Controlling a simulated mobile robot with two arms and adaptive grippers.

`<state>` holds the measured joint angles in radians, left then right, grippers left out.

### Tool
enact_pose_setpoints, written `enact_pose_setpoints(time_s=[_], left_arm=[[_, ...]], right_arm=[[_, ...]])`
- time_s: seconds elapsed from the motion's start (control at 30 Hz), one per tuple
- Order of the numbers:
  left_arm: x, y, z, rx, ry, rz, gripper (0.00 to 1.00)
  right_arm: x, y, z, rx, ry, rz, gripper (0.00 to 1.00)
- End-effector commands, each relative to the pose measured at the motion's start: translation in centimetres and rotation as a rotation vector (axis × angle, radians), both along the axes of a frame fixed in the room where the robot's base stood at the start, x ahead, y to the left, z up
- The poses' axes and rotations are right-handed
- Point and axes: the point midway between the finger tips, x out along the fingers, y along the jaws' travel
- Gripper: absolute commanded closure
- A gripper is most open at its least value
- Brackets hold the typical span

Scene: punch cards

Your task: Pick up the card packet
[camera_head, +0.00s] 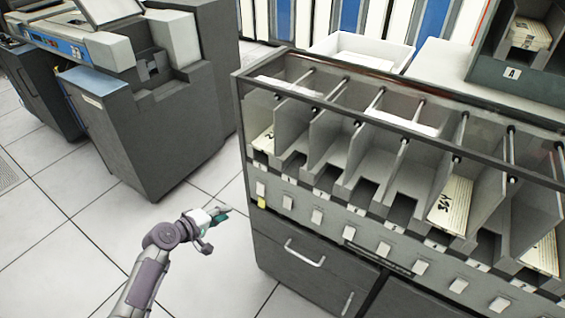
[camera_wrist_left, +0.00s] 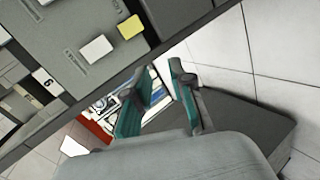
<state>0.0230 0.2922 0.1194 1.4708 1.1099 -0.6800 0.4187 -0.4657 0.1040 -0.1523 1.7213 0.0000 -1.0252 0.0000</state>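In the head view, a cream card packet marked "364" (camera_head: 450,205) leans in a pocket right of the middle of the grey sorter. Another packet (camera_head: 263,139) sits in the leftmost pocket, partly hidden by its walls. A third packet (camera_head: 544,254) stands in a pocket at the right edge. More cards (camera_head: 530,34) lie in the slot marked A at the top right. My left gripper (camera_head: 224,211) is over the floor, left of the sorter's front and apart from every packet. In the left wrist view its teal fingers (camera_wrist_left: 162,82) are apart with nothing between them. My right gripper is out of view.
The sorter (camera_head: 300,213) has a glass top with rods, pocket dividers and front buttons. A drawer handle (camera_head: 305,254) sticks out below. A grey machine (camera_head: 140,125) stands at the left. Tiled floor (camera_head: 60,215) is free between them. A white tray (camera_head: 362,47) is behind.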

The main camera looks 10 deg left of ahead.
Motion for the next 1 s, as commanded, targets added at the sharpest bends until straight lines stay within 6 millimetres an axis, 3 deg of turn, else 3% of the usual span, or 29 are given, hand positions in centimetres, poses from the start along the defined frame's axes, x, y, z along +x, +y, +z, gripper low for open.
enact_pose_setpoints(time_s=[0.03,0.1,0.2,0.33,0.5,0.8,1.0], left_arm=[[1.6,-0.1,1.9,-0.087,-0.086,-0.011,0.77],[2.5,-0.6,6.7,-0.198,-0.173,-0.043,0.77],[2.5,-1.3,11.8,-0.305,-0.262,-0.098,0.77],[2.0,-1.9,15.6,-0.376,-0.318,-0.147,0.77],[3.5,-3.3,16.8,-0.397,-0.331,-0.161,0.77],[8.0,-6.4,16.6,-0.394,-0.329,-0.158,0.77],[9.0,-7.3,16.6,-0.392,-0.328,-0.159,0.77]], right_arm=[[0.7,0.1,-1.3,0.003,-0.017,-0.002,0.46],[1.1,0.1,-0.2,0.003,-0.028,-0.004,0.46],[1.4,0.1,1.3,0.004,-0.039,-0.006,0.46],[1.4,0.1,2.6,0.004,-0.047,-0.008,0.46],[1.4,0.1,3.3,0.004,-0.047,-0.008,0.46],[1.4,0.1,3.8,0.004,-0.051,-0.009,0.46],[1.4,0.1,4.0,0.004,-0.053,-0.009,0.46]])
